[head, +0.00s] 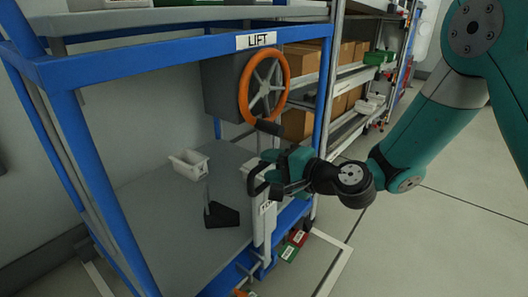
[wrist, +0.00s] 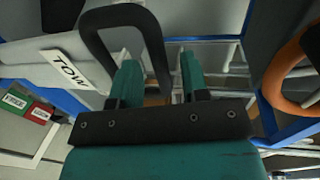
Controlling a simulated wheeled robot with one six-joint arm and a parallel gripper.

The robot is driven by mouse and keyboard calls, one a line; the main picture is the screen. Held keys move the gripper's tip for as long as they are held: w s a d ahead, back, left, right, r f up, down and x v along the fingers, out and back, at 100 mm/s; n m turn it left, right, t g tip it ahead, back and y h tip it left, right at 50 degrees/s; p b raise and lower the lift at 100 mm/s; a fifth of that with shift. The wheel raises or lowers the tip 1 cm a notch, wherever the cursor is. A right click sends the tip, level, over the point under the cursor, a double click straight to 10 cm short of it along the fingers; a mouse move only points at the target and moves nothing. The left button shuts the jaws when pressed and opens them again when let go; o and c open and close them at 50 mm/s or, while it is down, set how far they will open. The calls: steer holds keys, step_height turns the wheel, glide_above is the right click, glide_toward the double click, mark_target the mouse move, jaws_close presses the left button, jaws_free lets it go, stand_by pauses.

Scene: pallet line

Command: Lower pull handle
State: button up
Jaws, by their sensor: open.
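The pull handle is a black loop (head: 257,180) at the top of a pale upright bar labelled TOW (head: 263,225), at the front of the blue-framed cart. My teal gripper (head: 273,172) is at the loop, coming from the right, with its jaws open. In the wrist view the black loop (wrist: 151,32) crosses in front of the gripper (wrist: 160,72). One side of the loop runs down between the two fingers, and the left finger appears within the loop's outline. I cannot tell whether any finger touches it. The TOW label (wrist: 65,68) shows left of the fingers.
An orange handwheel (head: 246,92) on a grey box under the LIFT sign (head: 262,40) is just above my gripper. A white bin (head: 188,164) and a black wedge-shaped part (head: 221,215) are on the cart deck. Red and green labelled pieces lie below. Floor at right is clear.

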steer(key=shift+p+x, duration=0.3)
steer(key=shift+x, duration=0.85)
jaws_close()
